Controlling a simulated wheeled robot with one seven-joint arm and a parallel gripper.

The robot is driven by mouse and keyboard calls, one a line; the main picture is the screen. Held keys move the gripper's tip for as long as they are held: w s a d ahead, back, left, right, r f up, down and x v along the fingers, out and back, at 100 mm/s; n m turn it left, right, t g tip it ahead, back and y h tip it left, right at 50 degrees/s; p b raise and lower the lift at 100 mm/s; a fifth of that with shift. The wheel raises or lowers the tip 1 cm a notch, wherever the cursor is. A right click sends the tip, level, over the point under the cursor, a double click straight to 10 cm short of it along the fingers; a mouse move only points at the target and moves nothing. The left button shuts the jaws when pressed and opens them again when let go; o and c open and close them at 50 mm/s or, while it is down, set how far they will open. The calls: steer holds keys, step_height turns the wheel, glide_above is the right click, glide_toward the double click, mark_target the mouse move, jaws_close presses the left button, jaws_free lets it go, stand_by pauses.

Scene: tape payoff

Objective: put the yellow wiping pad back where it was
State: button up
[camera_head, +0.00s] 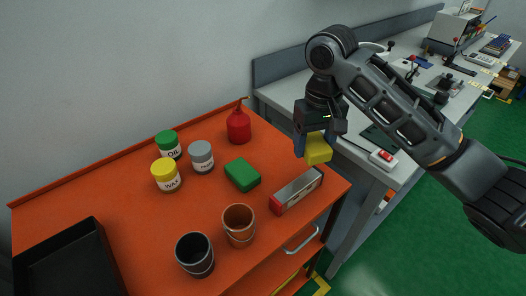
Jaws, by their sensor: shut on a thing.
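The yellow wiping pad (318,150) is between the fingers of my gripper (314,146), which is shut on it. My gripper points down and holds the pad near the right edge of the orange cart top (110,196), seemingly above the surface. Part of the pad is hidden by the fingers. A green pad (242,174) lies on the cart top, to the left of and below the gripper in the picture.
A red oil can (239,126), green-lidded tin (168,145), grey tin (201,157), yellow-lidded tin (166,175), copper cup (239,225), dark cup (195,254), red-grey box (297,190) and black tray (66,262) crowd the cart. A white bench (290,88) stands behind.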

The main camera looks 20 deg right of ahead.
steer(key=b, duration=0.5)
glide_above(269, 164)
step_height(269, 164, down, 7)
steer(key=shift+r, duration=0.15)
steer(key=shift+f+p, duration=0.55)
steer(key=shift+f, duration=1.55)
steer(key=shift+f, duration=0.1)
steer(key=o, duration=0.7)
step_height(269, 164, up, 12)
steer(key=shift+r+p, duration=0.15)
steer(key=shift+p, duration=0.35)
